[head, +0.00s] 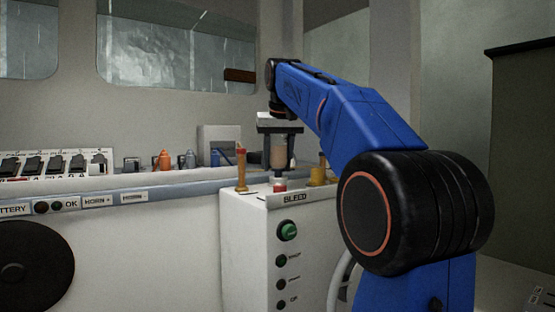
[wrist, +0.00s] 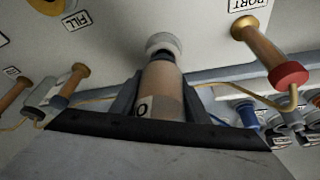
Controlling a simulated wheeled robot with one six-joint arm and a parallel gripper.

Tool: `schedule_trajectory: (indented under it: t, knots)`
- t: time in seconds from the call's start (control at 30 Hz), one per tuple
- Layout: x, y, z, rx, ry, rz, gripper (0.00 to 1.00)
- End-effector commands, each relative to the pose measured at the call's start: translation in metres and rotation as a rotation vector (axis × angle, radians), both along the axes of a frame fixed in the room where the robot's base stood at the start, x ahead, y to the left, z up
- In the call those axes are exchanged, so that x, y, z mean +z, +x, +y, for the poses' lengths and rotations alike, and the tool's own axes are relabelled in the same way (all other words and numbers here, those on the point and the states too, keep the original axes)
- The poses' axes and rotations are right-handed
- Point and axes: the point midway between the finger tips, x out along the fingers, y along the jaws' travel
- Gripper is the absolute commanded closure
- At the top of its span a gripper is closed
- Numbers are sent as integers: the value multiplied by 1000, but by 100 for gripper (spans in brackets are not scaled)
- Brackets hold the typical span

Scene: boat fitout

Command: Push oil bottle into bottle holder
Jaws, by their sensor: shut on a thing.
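My gripper (head: 278,160) points down over the top of the white BLEED cabinet. It is shut on an amber-brown bottle (head: 278,151), held upright between the two dark fingers. In the wrist view the bottle (wrist: 162,88) sits between the fingers (wrist: 160,100), with part of a pale label showing. A pale round piece (wrist: 163,43) shows at its far end; I cannot tell whether it is the cap or a holder. In the head view a small red and white piece (head: 280,184) stands on the cabinet directly below the bottle. Whether they touch is unclear.
A wooden handle (head: 241,168) stands left of the bottle and another (head: 318,170) right of it, both close to my gripper. The wrist view shows a red-ended handle (wrist: 287,75) by the PORT label and yellow cables. A switch panel (head: 55,163) lies far left.

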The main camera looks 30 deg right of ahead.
Motion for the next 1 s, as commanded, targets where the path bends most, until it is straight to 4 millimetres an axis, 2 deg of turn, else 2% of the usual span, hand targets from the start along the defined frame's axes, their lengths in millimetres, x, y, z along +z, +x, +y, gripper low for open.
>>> schedule_trajectory:
  t: [0.5,0.9,0.93,1.0]
  knots:
    - [-13,0,0,0,0,0,93]
    - [-15,0,0,0,0,-1,93]
    - [-15,0,0,0,0,-1,56]
    - [-15,0,0,0,0,-1,40]
